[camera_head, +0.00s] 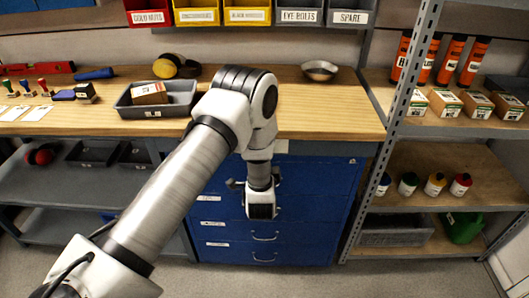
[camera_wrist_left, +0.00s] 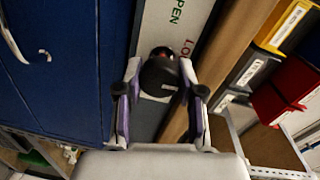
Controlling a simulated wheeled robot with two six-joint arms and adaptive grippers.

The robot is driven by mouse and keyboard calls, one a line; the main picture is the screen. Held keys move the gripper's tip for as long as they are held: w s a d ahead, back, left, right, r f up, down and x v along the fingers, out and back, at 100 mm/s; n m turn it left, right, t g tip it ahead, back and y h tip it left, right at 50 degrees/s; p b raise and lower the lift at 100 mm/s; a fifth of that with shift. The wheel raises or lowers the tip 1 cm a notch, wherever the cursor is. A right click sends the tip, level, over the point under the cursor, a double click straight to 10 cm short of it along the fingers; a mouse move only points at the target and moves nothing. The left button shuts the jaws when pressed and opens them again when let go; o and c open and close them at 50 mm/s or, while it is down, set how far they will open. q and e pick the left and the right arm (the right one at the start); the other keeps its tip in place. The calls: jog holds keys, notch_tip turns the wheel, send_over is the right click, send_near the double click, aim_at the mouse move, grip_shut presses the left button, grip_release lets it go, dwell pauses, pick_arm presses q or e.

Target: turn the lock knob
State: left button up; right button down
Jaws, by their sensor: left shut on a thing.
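The lock knob (camera_wrist_left: 160,76) is a dark round knob in the wrist view, on a pale plate (camera_wrist_left: 168,25) marked "OPEN" in green and with partly hidden red letters. My left gripper (camera_wrist_left: 160,92) has a finger on each side of the knob and is shut on it. In the head view my left arm reaches over the bench to the front of the blue drawer cabinet (camera_head: 290,235), where the arm and gripper hide the knob. My right gripper is in neither view.
A metal shelf post (camera_head: 400,110) stands to the right. Labelled bins (camera_head: 248,12) are at the back.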

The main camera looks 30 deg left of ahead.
pick_arm(q)
jog(key=shift+m, duration=0.4)
jog(key=o, duration=1.2)
jog(key=shift+c, duration=0.2)
jog(key=v, duration=1.2)
jog(key=shift+d, duration=0.1)
